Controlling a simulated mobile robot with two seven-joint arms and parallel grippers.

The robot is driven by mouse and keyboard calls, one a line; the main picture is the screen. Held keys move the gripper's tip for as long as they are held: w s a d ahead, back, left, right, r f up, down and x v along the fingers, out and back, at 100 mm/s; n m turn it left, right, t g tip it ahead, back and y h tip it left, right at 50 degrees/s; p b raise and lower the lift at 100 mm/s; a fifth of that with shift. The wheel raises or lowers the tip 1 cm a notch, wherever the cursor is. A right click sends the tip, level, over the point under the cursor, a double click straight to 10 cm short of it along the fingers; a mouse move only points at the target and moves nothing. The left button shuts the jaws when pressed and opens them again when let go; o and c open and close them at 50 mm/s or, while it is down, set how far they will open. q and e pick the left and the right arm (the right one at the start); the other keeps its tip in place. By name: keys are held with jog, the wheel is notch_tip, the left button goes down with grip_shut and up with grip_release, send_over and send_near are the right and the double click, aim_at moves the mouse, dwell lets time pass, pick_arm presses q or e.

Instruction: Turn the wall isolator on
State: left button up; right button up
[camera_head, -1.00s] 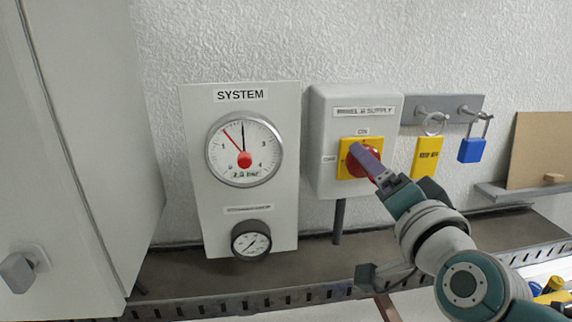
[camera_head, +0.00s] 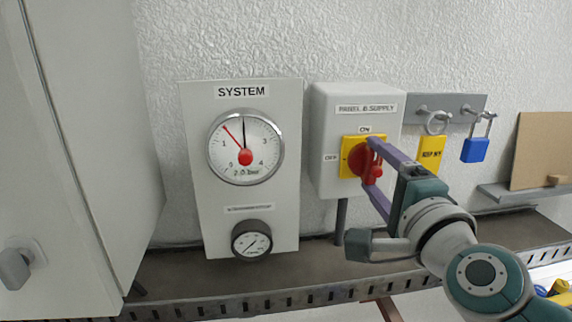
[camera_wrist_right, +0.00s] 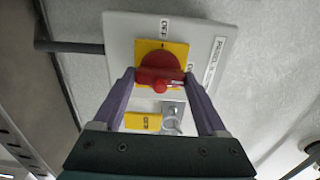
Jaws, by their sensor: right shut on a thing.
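The wall isolator (camera_head: 326,135) is a light grey box on the wall, labelled PANEL B SUPPLY. Its yellow plate (camera_head: 346,166) has ON marked above and OFF at the left. The red rotary handle (camera_head: 364,160) sits on this plate and also shows in the right wrist view (camera_wrist_right: 160,68). My right gripper (camera_head: 374,162) is shut on the red handle, one purple finger above and one below in the head view. In the right wrist view its fingers (camera_wrist_right: 160,78) flank the handle. The fingers partly hide the handle, so its exact angle is unclear. My left gripper is out of view.
A SYSTEM gauge panel (camera_head: 196,200) hangs left of the isolator. A yellow tag (camera_head: 430,152) and a blue padlock (camera_head: 475,149) hang on a grey rail (camera_head: 460,103) at the right. A grey cabinet (camera_head: 85,160) stands at far left. A slotted ledge (camera_head: 200,309) runs below.

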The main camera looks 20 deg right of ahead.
dwell(0.5)
jog(key=o, duration=1.3)
jog(key=shift+s, duration=0.1)
jog(key=b+v, duration=0.2)
jog(key=v, duration=0.7)
jog(key=shift+s+a+b, duration=0.2)
jog(key=shift+s+b, duration=0.1)
jog(key=shift+s, duration=0.05)
